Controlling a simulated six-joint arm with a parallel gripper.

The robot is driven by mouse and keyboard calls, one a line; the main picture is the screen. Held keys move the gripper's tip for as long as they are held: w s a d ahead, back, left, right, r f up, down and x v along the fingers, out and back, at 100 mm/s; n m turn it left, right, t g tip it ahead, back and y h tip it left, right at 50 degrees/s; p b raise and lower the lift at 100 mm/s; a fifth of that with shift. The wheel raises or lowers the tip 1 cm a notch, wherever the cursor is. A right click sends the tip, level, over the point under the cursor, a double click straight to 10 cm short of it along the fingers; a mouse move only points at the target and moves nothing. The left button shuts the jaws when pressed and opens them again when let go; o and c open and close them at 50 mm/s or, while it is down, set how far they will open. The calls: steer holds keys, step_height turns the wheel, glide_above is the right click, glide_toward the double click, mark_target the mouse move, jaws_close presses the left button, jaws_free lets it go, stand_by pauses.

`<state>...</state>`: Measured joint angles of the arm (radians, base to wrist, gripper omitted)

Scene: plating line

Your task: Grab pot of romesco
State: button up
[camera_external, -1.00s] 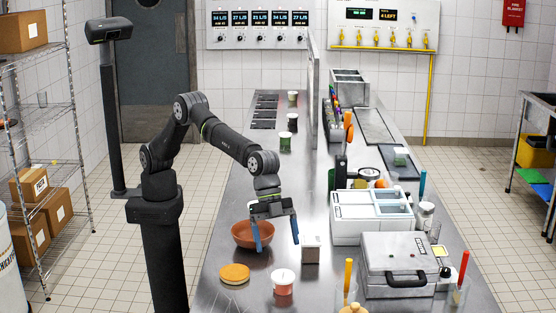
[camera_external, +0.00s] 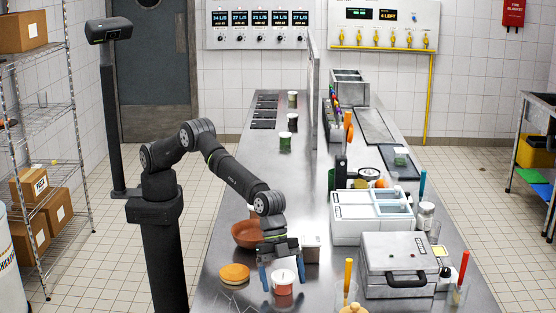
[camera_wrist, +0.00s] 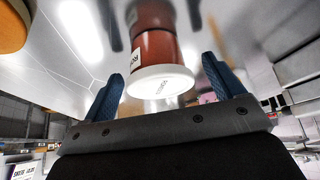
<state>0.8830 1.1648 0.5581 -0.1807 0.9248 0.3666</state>
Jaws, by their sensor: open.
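The pot of romesco (camera_external: 282,287) is a small reddish pot with a white lid, upright on the steel counter near the front. In the wrist view the pot (camera_wrist: 158,52) shows its red side, a partly readable label and its white lid. My gripper (camera_external: 283,280) is open, with one blue finger on each side of the pot. In the wrist view my gripper's blue fingers (camera_wrist: 162,84) flank the lid, with a gap on each side; neither looks to be touching it.
An orange-topped round item (camera_external: 234,273) lies left of the pot. A terracotta bowl (camera_external: 245,235) is behind it, partly hidden by my arm. A grey case (camera_external: 405,263) stands further right.

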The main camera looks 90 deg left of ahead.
steer(key=shift+c, duration=0.2)
steer(key=c, duration=1.1)
steer(key=shift+o, duration=0.2)
steer(key=shift+r, duration=0.1)
